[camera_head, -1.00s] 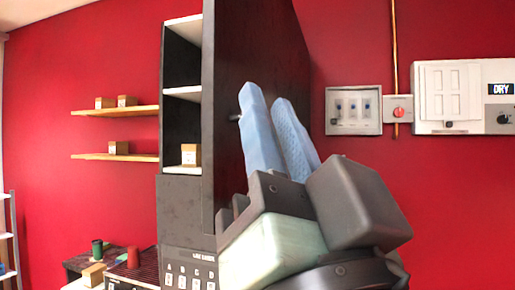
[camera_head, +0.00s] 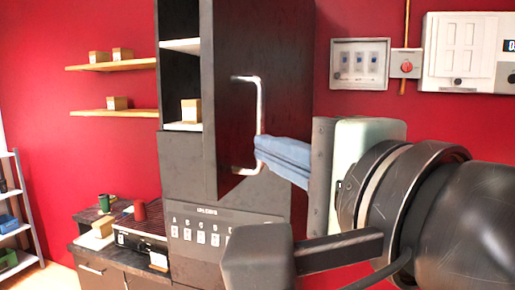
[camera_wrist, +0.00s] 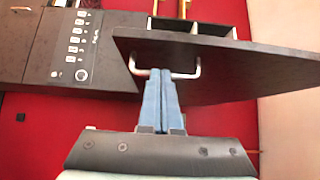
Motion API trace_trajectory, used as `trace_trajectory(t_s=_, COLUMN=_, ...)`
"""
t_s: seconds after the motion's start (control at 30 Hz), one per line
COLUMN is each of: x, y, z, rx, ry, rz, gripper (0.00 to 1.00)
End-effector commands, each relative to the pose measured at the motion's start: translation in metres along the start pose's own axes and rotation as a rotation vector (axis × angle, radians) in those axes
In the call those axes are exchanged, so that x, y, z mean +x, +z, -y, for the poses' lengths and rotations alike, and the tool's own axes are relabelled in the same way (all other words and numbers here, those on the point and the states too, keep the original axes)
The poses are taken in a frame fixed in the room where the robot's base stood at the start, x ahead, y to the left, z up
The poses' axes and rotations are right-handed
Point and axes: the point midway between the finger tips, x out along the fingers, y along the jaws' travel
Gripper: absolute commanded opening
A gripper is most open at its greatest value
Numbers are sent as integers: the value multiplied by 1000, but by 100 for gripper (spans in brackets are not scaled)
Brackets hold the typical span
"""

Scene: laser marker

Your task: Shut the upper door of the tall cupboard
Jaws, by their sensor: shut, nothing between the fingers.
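The tall cupboard (camera_head: 180,175) is dark and stands against the red wall. Its upper door (camera_head: 285,60) is dark and stands open, swung out from the white-shelved compartment, and it also shows in the wrist view (camera_wrist: 235,70). The door's metal bar handle (camera_head: 260,95) shows in the head view and in the wrist view (camera_wrist: 165,72). My gripper (camera_head: 262,150) has blue fingers that are shut and empty. The fingertips (camera_wrist: 161,72) are at the handle, near its lower part in the head view. I cannot tell whether they touch it.
A panel with lettered buttons (camera_head: 205,235) is below the door. A box (camera_head: 190,110) stands on the cupboard's shelf. Wall boxes (camera_head: 360,64) hang to the right.

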Motion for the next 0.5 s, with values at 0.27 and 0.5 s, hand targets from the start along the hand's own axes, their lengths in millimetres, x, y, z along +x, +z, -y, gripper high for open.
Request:
trace_trajectory(t_s=0.27, x=49, y=0, z=1, rx=-3, ry=0, rz=0, gripper=0)
trace_trajectory(t_s=0.5, x=67, y=0, z=1, rx=-3, ry=-2, rz=1, gripper=0)
